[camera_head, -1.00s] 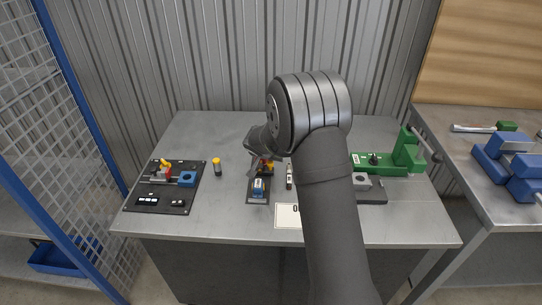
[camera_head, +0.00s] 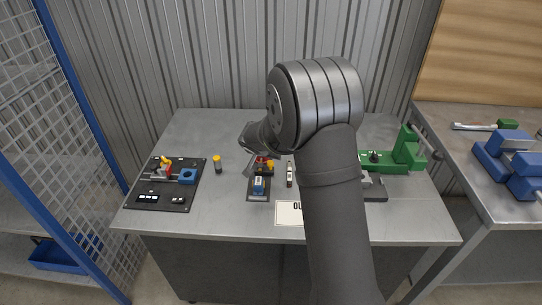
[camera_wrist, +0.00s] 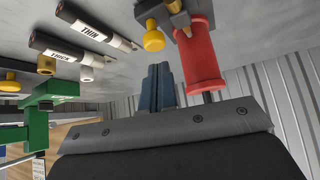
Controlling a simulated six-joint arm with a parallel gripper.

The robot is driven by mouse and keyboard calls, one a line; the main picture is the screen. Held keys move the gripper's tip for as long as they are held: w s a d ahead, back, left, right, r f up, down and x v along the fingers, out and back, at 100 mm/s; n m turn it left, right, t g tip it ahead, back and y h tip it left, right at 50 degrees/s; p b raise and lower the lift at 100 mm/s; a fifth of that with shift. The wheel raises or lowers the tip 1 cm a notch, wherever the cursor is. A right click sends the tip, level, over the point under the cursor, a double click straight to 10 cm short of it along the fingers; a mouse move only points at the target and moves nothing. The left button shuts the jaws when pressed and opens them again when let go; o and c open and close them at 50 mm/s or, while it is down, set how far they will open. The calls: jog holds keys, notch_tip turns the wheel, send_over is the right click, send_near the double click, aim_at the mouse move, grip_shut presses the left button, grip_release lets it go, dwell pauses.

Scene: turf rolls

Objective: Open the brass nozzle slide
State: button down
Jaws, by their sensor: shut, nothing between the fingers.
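A small dark stand (camera_head: 258,189) with a blue block sits mid-table in the head view. Red and yellow parts (camera_head: 264,166) show at its far end, partly hidden by my wrist. In the wrist view a red cylinder (camera_wrist: 202,55) is at upper centre, with a brass-coloured piece (camera_wrist: 178,14) at its top and a yellow knob (camera_wrist: 153,39) beside it. I take the brass piece for the nozzle slide, but cannot tell its position. My gripper (camera_wrist: 158,68) is shut and empty, its tips just below the yellow knob in the picture; contact is unclear.
A black board (camera_head: 160,198) with a blue block and switches lies at left, with a yellow-topped cylinder (camera_head: 217,164) beside it. A green fixture (camera_head: 400,155) stands at right. Labelled rods, THIN (camera_wrist: 90,27) and THICK (camera_wrist: 60,48), lie near my gripper. A white sign (camera_head: 288,213) is at the front.

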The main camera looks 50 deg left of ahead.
aim_at(264, 168)
jog(key=s+d+r+n+g+h, duration=0.1)
jog(key=s+d+r+n+g, duration=0.15)
jog(key=n, duration=1.55)
jog(key=s+d+r+n+g+h, duration=0.1)
jog(key=s+r+n, duration=0.25)
jog(key=n, duration=1.45)
jog(key=shift+t, duration=0.25)
jog(key=x, duration=1)
jog(key=shift+w+a+r, duration=0.15)
jog(key=shift+w+a, duration=0.15)
jog(key=shift+a, duration=0.05)
